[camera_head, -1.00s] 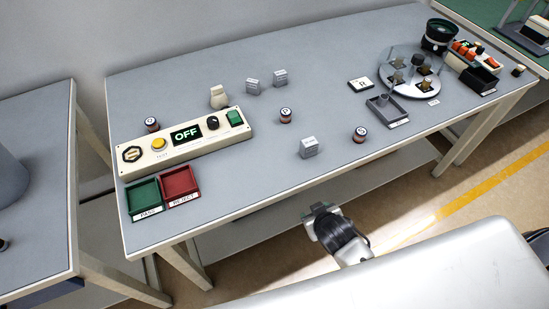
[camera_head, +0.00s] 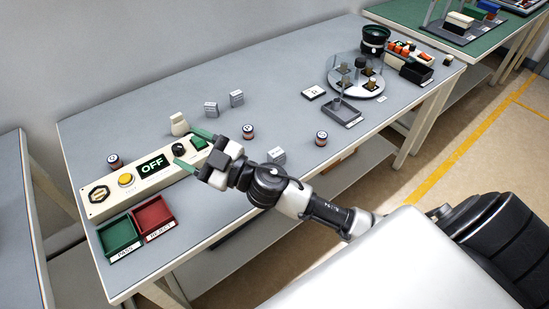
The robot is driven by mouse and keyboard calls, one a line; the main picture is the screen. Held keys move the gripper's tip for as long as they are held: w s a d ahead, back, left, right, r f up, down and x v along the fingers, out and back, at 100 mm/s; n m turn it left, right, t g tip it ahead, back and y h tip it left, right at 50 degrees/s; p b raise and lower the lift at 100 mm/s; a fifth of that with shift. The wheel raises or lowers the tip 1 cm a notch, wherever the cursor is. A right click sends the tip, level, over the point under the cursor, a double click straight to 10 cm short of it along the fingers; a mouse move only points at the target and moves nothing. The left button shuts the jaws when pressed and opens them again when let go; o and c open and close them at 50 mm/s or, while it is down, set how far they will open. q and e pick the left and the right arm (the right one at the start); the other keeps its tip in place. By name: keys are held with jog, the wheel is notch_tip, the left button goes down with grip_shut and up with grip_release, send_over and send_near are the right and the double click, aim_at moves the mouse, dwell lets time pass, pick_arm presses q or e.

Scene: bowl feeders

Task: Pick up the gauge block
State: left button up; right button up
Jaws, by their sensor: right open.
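Three small grey blocks with printed faces are on the grey table; I cannot tell which is the gauge block. Two stand near the back, a left one (camera_head: 211,109) and a right one (camera_head: 237,98). My left gripper is out of view.
A beige knob-shaped piece (camera_head: 179,125) stands behind the box. Green (camera_head: 118,233) and red (camera_head: 152,216) trays lie at the front left. Dark round pieces (camera_head: 248,131) are scattered about. A round glass-topped fixture (camera_head: 357,85) and grey tray (camera_head: 343,113) stand right. The back left is clear.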

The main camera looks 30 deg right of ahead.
jog(key=a+f+n+g+y, duration=0.1)
jog(key=a+n+g+y, duration=0.2)
jog(key=n+g+y, duration=0.35)
jog(key=g+h, duration=1)
jog(key=h, duration=0.9)
send_over(276, 152)
jog(key=shift+y, duration=0.25)
notch_tip(276, 152, down, 7)
jog(key=shift+a+f, duration=0.1)
jog(key=shift+d+f+g, duration=0.15)
jog(key=shift+d+g, duration=0.1)
jog(key=shift+d, duration=0.05)
notch_tip(276, 152, down, 5)
jog(key=shift+r, duration=0.15)
jog(key=f, duration=0.1)
jog(key=f+p, duration=0.1)
jog(key=f, duration=0.2)
jog(key=shift+a+f, duration=0.25)
jog(key=shift+f, duration=0.15)
jog(key=shift+f+p, duration=0.3)
jog(key=shift+f, duration=0.15)
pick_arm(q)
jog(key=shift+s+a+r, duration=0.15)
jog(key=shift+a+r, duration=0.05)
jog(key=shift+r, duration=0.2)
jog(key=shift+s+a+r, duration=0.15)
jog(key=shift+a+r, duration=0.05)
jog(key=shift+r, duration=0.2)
pick_arm(e)
jog(key=shift+c, duration=0.2)
